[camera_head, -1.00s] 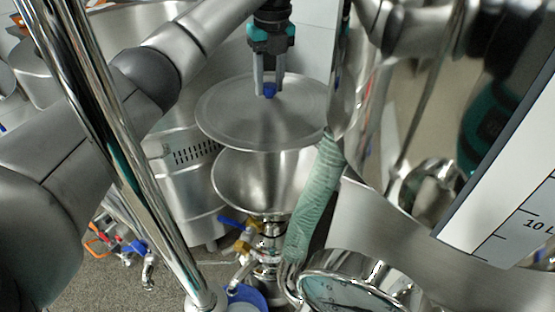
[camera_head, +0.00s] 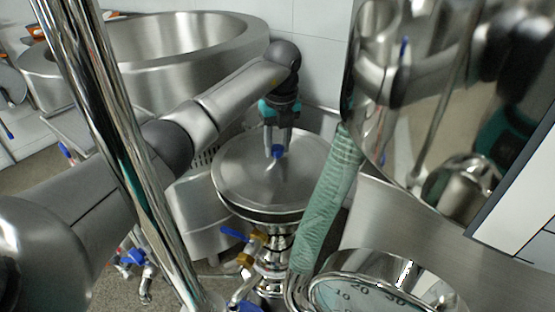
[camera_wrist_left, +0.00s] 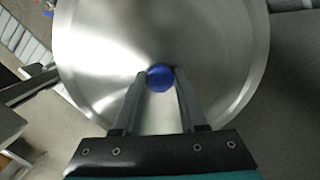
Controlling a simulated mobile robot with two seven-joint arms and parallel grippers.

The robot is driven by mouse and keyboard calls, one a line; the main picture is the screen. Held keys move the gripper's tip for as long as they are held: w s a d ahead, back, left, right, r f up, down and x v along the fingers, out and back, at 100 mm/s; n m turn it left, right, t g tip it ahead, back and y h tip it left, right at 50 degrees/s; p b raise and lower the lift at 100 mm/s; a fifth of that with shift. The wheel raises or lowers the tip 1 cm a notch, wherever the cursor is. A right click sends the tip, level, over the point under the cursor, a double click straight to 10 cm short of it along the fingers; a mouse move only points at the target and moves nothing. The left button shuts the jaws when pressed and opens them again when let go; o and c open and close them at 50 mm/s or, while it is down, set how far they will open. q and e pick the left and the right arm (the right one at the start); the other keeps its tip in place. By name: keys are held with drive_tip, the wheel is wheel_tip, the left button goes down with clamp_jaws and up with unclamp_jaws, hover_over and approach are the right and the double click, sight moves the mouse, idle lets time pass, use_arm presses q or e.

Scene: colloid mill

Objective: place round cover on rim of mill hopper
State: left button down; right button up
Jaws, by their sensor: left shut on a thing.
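The round cover (camera_head: 250,185) is a shiny metal disc with a small blue knob (camera_head: 278,151) at its middle. My left gripper (camera_head: 277,150) is shut on the blue knob from above. In the left wrist view the knob (camera_wrist_left: 160,77) sits between the two fingertips, with the cover (camera_wrist_left: 95,60) spread out beyond them. The mill hopper (camera_head: 262,218) is directly under the cover, and only a strip of its rim and outer wall shows. The cover looks nearly level and on or just above the rim; I cannot tell if they touch all round. My right gripper is not in view.
A wrapped green hose (camera_head: 328,205) runs close by the cover's right side. A pressure gauge (camera_head: 370,294) is at the front right, and a chrome pole (camera_head: 125,160) stands at the left. A large steel bowl (camera_head: 180,40) is behind. Valves with blue handles (camera_head: 234,233) are below the hopper.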

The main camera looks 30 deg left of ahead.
sight(278, 149)
use_arm(q)
wheel_tip(278, 149, down, 2)
drive_tip(key=shift+f+b, duration=0.1)
drive_tip(key=shift+b, duration=0.25)
drive_tip(key=shift+f, duration=0.65)
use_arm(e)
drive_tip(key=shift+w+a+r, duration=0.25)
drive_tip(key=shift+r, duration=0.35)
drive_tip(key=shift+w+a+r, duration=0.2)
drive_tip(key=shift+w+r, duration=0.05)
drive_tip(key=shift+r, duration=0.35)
use_arm(q)
drive_tip(key=shift+f, duration=0.1)
drive_tip(key=shift+c, duration=2.3)
unclamp_jaws()
drive_tip(key=shift+f, duration=0.1)
